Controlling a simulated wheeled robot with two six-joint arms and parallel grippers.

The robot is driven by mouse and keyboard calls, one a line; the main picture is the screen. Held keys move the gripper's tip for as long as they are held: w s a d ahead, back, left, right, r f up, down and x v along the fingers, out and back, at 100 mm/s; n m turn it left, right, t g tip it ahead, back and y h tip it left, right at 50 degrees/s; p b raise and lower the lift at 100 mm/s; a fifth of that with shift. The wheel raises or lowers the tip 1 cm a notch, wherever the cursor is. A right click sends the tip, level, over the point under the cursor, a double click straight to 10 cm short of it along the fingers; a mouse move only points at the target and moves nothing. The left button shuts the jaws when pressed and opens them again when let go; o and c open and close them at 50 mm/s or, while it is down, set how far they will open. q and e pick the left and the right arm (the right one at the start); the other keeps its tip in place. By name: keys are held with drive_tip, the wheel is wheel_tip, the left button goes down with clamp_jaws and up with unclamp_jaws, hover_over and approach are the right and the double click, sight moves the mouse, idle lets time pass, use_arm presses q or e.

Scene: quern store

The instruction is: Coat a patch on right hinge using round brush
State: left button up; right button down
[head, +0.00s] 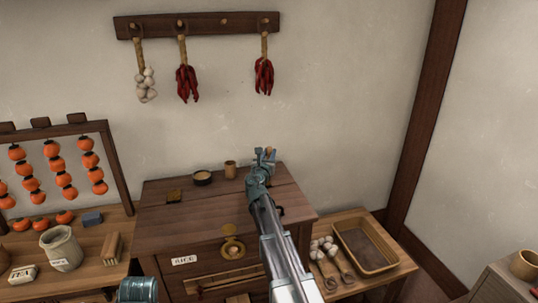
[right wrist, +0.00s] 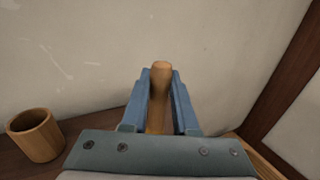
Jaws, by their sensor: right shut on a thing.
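My right gripper (head: 264,168) is over the back of the wooden chest (head: 160,215), shut on a wooden handle (head: 271,152), which I take to be the round brush. In the right wrist view the handle (right wrist: 160,85) stands between the two blue fingers (right wrist: 160,103). The bristles are hidden. I cannot make out the right hinge; my right arm covers part of the chest top. A small dark piece (head: 281,210) shows beside my arm, too small to identify. A dark bowl (head: 202,178) with pale contents stands on the chest.
A wooden cup (head: 230,169) stands near the gripper; it also shows in the right wrist view (right wrist: 35,136). A small brown piece (head: 174,196) lies at the chest's left. The wall is close behind.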

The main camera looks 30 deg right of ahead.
sight(269, 147)
drive_tip(key=shift+r+p, duration=2.15)
drive_tip(key=shift+r, duration=0.35)
wheel_tip(269, 147, up, 3)
drive_tip(key=p, duration=0.3)
drive_tip(key=shift+r, duration=0.1)
drive_tip(key=shift+s+d, duration=0.1)
